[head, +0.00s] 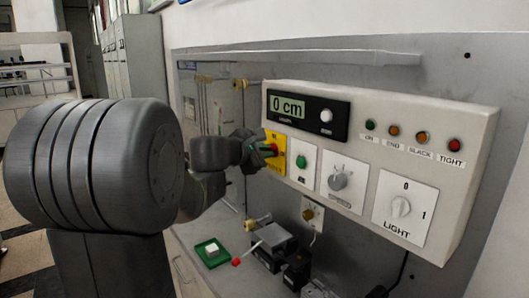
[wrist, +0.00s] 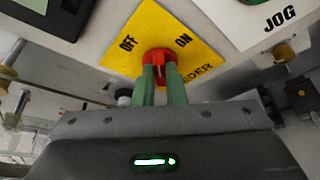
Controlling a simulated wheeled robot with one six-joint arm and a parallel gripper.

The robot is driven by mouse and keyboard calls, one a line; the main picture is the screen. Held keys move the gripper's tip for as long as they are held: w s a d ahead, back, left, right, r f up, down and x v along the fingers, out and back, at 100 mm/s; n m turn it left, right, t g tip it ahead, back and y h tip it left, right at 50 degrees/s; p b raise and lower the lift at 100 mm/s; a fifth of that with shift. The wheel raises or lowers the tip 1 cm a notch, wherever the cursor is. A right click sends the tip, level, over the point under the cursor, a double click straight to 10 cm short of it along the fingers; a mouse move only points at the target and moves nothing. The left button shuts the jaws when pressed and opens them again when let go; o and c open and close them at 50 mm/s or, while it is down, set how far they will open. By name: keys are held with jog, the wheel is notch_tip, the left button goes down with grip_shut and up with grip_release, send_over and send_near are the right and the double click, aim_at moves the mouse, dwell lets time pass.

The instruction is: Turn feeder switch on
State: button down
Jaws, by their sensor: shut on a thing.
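The feeder switch is a red rotary knob (wrist: 158,55) on a yellow plate (wrist: 205,62) marked OFF, ON and FEEDER in the wrist view. My gripper (wrist: 161,72) has its green fingers closed on the knob from either side. The fingers hide part of the knob, and I cannot tell for sure which label it points to. In the head view the yellow plate (head: 273,135) is at the left end of the control box, and my gripper (head: 267,150) reaches it from the left, covering the knob.
Right of the plate are a green-button jog panel (head: 302,160), a grey dial (head: 338,181) and a light switch (head: 401,206). A display (head: 288,106) reads 0 cm above. Below are a green tray (head: 212,262) and dark machine parts (head: 268,255).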

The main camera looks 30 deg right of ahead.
jog(key=shift+f+b, duration=0.2)
jog(key=shift+b, duration=0.35)
jog(key=m+t+b, duration=0.1)
jog(key=m+b, duration=0.1)
jog(key=b, duration=0.5)
jog(key=m+h+b, duration=0.1)
jog(key=m+b, duration=0.1)
jog(key=b, duration=0.6)
jog(key=f+m+t+h+b, duration=0.1)
jog(key=m+b, duration=0.2)
jog(key=b, duration=0.5)
jog(key=shift+s+t, duration=0.2)
jog(key=shift+t, duration=0.1)
jog(key=shift+r+b, duration=0.15)
jog(key=shift+b, duration=0.35)
jog(key=c, duration=1.5)
grip_release()
jog(key=shift+r, duration=0.1)
